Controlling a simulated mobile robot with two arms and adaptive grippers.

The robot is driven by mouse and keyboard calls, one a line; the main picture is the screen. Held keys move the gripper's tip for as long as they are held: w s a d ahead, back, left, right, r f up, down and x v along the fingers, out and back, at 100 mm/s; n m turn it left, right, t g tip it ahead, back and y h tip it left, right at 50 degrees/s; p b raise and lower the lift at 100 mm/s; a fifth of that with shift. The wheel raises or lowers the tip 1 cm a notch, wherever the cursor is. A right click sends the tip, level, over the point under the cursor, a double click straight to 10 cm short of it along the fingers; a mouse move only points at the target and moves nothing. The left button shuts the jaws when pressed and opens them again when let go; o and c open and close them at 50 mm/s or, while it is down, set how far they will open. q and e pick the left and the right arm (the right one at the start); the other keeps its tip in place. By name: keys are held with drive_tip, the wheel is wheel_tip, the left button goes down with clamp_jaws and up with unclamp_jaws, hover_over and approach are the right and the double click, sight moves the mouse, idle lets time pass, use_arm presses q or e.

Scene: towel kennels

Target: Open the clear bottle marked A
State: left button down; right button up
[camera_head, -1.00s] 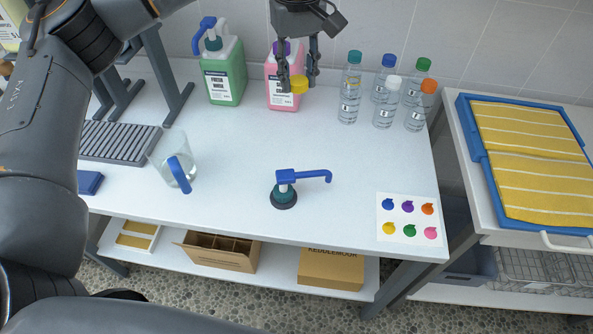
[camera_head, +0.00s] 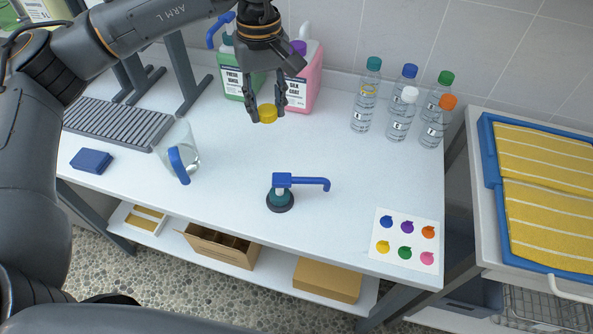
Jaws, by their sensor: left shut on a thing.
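Several clear bottles stand at the back right of the table, with teal, blue, green, white (camera_head: 401,120) and orange (camera_head: 433,128) caps. At the left of the group, a clear bottle with a yellow neck ring (camera_head: 368,90) and no cap visible seems to stand in front of the teal-capped bottle (camera_head: 373,65); the two overlap. The label letters are too small to read surely, so I cannot tell which is A. My left gripper (camera_head: 267,108) is shut on a yellow cap (camera_head: 267,116), held above the table to the left of the bottles. My right gripper is not in view.
Green (camera_head: 238,78) and pink (camera_head: 302,85) jugs stand behind my left gripper. A blue pump head (camera_head: 300,182), a glass jug (camera_head: 180,150) and a colour-spot card (camera_head: 404,256) are on the table. The table's middle right is clear. A blue tray (camera_head: 490,160) with yellow towels lies right.

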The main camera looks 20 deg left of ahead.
use_arm(q)
drive_tip(key=n, duration=0.1)
drive_tip(key=f+n, duration=0.1)
drive_tip(key=n, duration=0.1)
drive_tip(key=shift+s+d, duration=0.15)
drive_tip(key=shift+s, duration=0.25)
drive_tip(key=s+f+n+p, duration=0.35)
drive_tip(key=s+n, duration=0.35)
drive_tip(key=n, duration=1.4)
drive_tip(key=n+p, duration=0.4)
drive_tip(key=n, duration=1.4)
hover_over(260, 175)
drive_tip(key=f, duration=1.1)
drive_tip(key=shift+s+f, duration=0.2)
drive_tip(key=shift+f, duration=0.1)
drive_tip(key=f, duration=0.3)
drive_tip(key=shift+w+p, duration=0.2)
drive_tip(key=shift+p, duration=0.15)
drive_tip(key=shift+f, duration=0.35)
